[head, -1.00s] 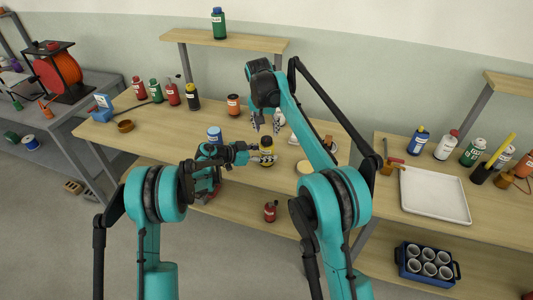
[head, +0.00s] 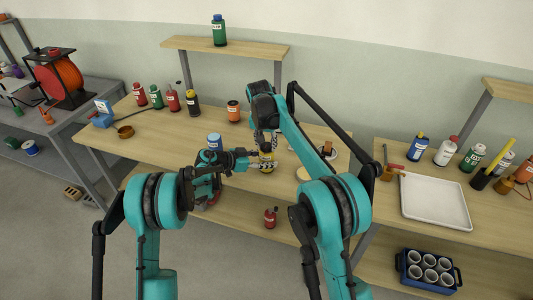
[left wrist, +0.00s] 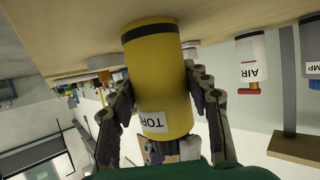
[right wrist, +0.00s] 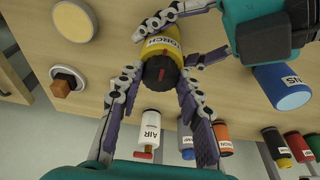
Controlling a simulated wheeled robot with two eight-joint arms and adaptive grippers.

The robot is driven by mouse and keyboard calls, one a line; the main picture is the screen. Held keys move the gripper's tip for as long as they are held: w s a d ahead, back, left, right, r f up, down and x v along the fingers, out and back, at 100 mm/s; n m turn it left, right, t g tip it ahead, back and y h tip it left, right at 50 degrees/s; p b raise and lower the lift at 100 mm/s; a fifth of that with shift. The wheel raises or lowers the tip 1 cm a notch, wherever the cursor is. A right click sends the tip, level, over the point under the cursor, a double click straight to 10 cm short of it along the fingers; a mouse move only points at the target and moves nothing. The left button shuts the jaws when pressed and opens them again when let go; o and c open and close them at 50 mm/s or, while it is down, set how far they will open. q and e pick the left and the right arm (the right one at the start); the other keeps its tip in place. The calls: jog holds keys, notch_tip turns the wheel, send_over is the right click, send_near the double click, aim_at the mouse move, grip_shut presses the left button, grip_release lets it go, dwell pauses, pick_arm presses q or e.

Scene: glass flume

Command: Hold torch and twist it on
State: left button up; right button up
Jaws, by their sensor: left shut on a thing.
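The torch (head: 266,165) is a yellow canister with a black cap, upright on the middle bench. My left gripper (head: 258,163) is shut around its body from the left. The left wrist view shows the yellow body (left wrist: 158,75) and its label between the two fingers. My right gripper (head: 265,140) points down from above at the torch's top. In the right wrist view the black cap (right wrist: 161,72), with a red mark, sits between the right gripper's spread fingers (right wrist: 160,80). They look open around it; contact is not clear.
A blue-topped can (head: 214,142) stands just left of the torch, close to my left arm. An orange can (head: 233,111) and several bottles stand at the back. A round pale disc (right wrist: 73,21) and a small brown-handled item (right wrist: 66,84) lie nearby. A white tray (head: 437,201) is on the right bench.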

jog(key=m+h, duration=0.1)
jog(key=m, duration=0.4)
jog(key=shift+w+a+m+g, duration=0.1)
jog(key=shift+m+g, duration=0.2)
jog(key=shift+m, duration=0.1)
jog(key=m+g, duration=0.1)
jog(key=m, duration=0.3)
jog(key=shift+h, duration=0.4)
jog(key=o, duration=0.7)
jog(key=n+t, duration=0.1)
jog(key=n, duration=0.3)
jog(key=shift+n+y, duration=0.3)
jog(key=shift+n, duration=0.1)
jog(key=n+y, duration=0.1)
jog(key=n, duration=0.4)
jog(key=shift+t, duration=0.3)
